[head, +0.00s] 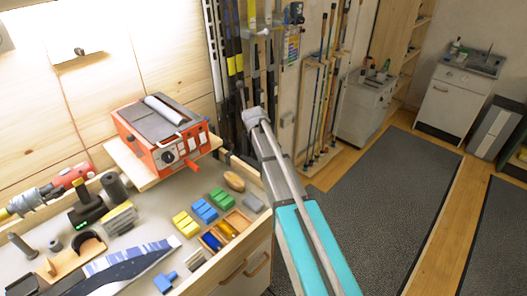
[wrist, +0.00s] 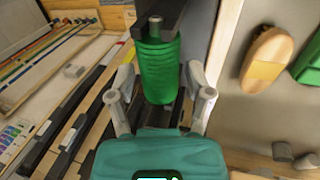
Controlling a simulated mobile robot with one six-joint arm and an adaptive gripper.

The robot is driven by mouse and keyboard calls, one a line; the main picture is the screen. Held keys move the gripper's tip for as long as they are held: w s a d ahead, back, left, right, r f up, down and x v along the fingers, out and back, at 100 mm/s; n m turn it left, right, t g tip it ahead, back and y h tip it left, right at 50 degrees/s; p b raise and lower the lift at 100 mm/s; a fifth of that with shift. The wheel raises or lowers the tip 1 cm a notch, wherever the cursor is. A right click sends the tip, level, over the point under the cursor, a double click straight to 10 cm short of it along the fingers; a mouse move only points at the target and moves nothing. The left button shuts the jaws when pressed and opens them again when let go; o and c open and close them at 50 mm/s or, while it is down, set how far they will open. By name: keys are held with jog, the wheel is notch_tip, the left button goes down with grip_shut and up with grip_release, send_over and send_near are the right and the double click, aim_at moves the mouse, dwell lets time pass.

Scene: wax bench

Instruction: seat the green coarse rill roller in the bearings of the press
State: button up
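The green coarse rill roller (wrist: 158,70) is ribbed, with a pale axle end showing, and fills the space between the fingers of my gripper (wrist: 160,85) in the wrist view. My gripper appears shut on it; the exact contact is partly hidden. In the head view my gripper (head: 255,116) is in the air just beyond the bench's right end, in front of the dark skis; the roller cannot be made out there. The only press-like thing I see is the orange-red machine (head: 165,137) with a grey top, on a wooden board. Its bearings cannot be made out.
Yellow, blue and green blocks (head: 204,211), a wooden-backed brush (head: 234,182) and a compartment tray (head: 226,231) are on the bench. The brush also shows in the wrist view (wrist: 266,58). Skis (head: 233,65) and a pole rack (head: 322,95) stand behind; floor mats (head: 385,200) are clear.

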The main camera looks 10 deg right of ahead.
jog(key=shift+o, duration=0.7)
jog(key=shift+r, duration=0.2)
